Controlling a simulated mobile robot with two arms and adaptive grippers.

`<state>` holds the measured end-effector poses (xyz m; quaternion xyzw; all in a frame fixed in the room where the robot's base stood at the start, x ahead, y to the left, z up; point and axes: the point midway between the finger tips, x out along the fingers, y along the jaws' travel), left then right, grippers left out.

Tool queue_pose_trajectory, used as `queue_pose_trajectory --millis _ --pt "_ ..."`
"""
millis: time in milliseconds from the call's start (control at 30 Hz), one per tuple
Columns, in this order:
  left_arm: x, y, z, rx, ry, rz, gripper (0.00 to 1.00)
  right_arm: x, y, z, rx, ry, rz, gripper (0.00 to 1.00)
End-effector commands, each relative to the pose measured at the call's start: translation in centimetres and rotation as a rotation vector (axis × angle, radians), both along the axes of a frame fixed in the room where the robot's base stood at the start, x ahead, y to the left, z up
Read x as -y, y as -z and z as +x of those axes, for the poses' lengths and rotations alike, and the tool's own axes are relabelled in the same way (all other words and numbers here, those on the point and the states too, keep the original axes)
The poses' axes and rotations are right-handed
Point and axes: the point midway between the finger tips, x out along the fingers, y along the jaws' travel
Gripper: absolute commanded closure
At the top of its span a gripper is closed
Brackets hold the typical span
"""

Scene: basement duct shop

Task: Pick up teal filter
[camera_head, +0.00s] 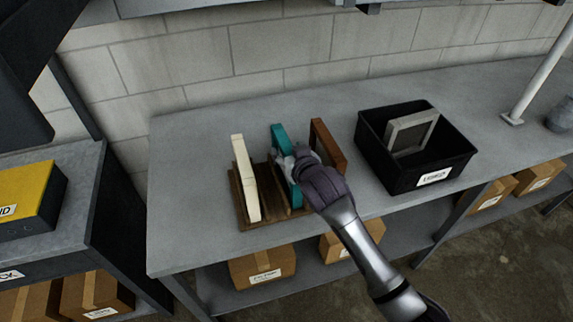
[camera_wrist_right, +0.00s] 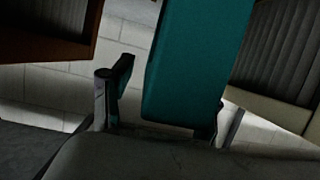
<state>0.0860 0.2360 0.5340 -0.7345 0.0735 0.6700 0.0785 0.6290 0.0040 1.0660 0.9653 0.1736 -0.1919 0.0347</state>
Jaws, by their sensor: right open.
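The teal filter (camera_head: 279,139) stands upright in a brown slotted wooden rack (camera_head: 247,221) on the grey bench, between a cream filter and a brown filter. My right gripper (camera_head: 291,166) is at the teal filter and hides part of its middle. In the right wrist view the teal filter (camera_wrist_right: 200,65) fills the centre, close up. The right gripper's fingers (camera_wrist_right: 165,120) are open, one on each side of it, with a clear gap at the left finger. Whether the right finger touches the filter is hard to tell. My left gripper is not in view.
The cream filter (camera_head: 245,178) and brown filter (camera_head: 328,146) stand close on either side in the rack. A black bin (camera_head: 398,170) holding a grey framed filter (camera_head: 411,132) stands to the right. The bench (camera_head: 195,150) is clear at left. A block wall is behind.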

Motion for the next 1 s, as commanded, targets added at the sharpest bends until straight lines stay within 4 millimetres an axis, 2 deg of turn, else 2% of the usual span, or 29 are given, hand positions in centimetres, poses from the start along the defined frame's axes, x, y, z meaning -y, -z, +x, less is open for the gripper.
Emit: queue_pose_trajectory --millis 67,400,800,867,1000 --pt "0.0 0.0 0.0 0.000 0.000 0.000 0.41 0.0 0.0 0.0 0.000 0.000 0.000 0.43" --pt "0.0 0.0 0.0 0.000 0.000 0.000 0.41 0.0 0.0 0.0 -0.001 0.000 0.000 1.00" --pt "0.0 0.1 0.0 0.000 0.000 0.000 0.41 0.0 -0.2 0.0 0.001 0.000 0.000 1.00" --pt "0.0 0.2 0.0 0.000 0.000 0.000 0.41 0.0 -0.8 0.0 0.002 0.000 0.002 1.00" --pt "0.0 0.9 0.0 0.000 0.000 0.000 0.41 0.0 -3.1 0.0 0.006 0.000 0.003 1.00"
